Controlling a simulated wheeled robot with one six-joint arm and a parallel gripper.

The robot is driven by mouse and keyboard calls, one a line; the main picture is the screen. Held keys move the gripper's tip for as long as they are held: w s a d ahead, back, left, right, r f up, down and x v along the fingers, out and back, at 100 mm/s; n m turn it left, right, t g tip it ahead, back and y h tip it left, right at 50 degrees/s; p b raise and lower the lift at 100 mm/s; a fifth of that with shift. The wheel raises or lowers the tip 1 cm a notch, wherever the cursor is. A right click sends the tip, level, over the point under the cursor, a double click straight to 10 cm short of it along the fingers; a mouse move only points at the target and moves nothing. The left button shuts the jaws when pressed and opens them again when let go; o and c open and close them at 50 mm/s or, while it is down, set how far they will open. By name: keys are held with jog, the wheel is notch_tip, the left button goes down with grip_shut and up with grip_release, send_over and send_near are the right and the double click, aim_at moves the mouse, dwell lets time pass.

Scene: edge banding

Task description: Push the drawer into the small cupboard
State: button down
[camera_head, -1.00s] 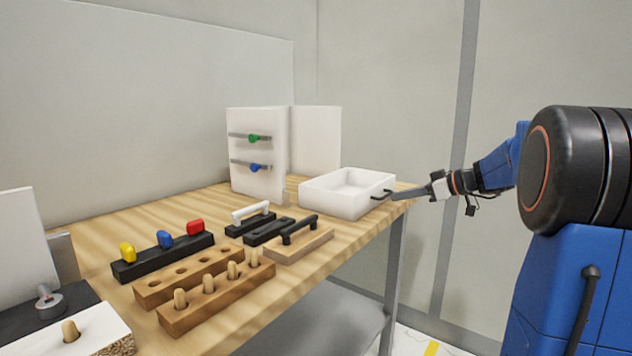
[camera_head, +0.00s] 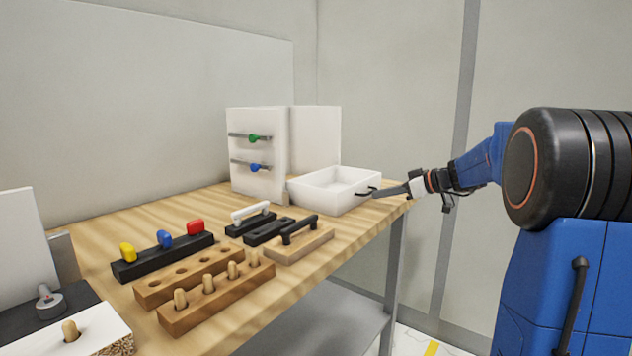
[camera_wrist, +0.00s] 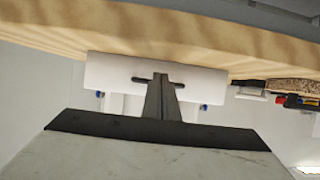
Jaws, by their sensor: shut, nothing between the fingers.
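The white drawer (camera_head: 318,196) is an open-topped box on the wooden table, with a dark bar handle (camera_head: 367,191) on its front. Its white front (camera_wrist: 110,74) also shows in the wrist view, with the handle (camera_wrist: 198,81) across it. The small white cupboard (camera_head: 314,140) stands behind the drawer; the drawer's far end is close to it, and how far it reaches inside cannot be told. My gripper (camera_head: 376,194) is shut and empty, its tips at the drawer's front by the handle. In the wrist view the fingers (camera_wrist: 161,79) cover the handle's middle.
A white panel (camera_head: 256,180) with green and blue knobs stands left of the drawer. Handle blocks (camera_head: 290,240), wooden peg racks (camera_head: 215,295) and a black rack with coloured knobs (camera_head: 165,258) lie on the front left of the table (camera_head: 330,252). The table's right edge is below my gripper.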

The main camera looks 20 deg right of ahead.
aim_at(315, 183)
jog(key=shift+w+a, duration=2.35)
jog(key=shift+w, duration=0.65)
jog(key=shift+w+a, duration=2.3)
jog(key=shift+w, duration=0.7)
jog(key=shift+w+a, duration=2.35)
jog(key=shift+w, duration=0.65)
jog(key=shift+v, duration=3.4)
jog(key=shift+w+r, duration=0.1)
jog(key=shift+r, duration=0.05)
